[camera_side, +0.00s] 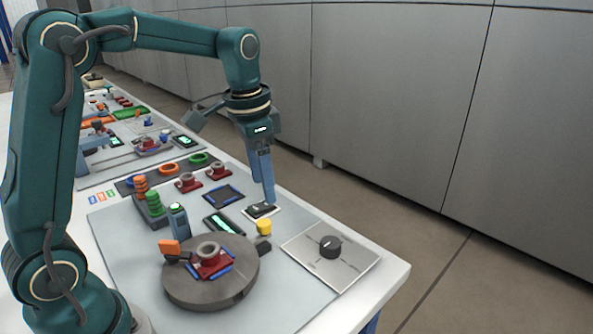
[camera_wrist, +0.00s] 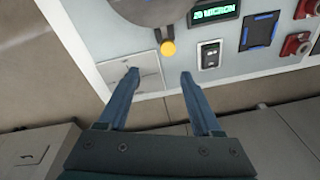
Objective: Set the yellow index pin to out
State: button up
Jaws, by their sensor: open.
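The yellow index pin (camera_side: 264,228) is a small yellow knob beside the grey round turntable (camera_side: 185,296), next to a dark block at its rim. In the wrist view the pin (camera_wrist: 168,48) shows at the turntable's edge, beyond my fingertips. My gripper (camera_side: 268,196) points down, and in the side view its fingertips appear close to a small black switch (camera_side: 261,210) behind the pin. In the wrist view my gripper (camera_wrist: 159,75) is open, its two blue fingers apart with nothing between them. I cannot tell the pin's position from its look.
A plate with a black dial (camera_side: 330,247) lies right of the pin. A red part with a grey ring (camera_side: 210,256) sits on the turntable. A display (camera_wrist: 214,13) reads "20 MICRON". The blue-framed tray (camera_side: 223,195) and red parts stand farther back.

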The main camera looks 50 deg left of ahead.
jog(key=g, duration=0.2)
send_over(263, 222)
jog(key=shift+n, duration=0.3)
notch_tip(263, 222, down, 6)
jog(key=shift+r, duration=0.25)
jog(key=shift+f, duration=2.45)
jog(key=shift+c, duration=0.3)
grip_shut()
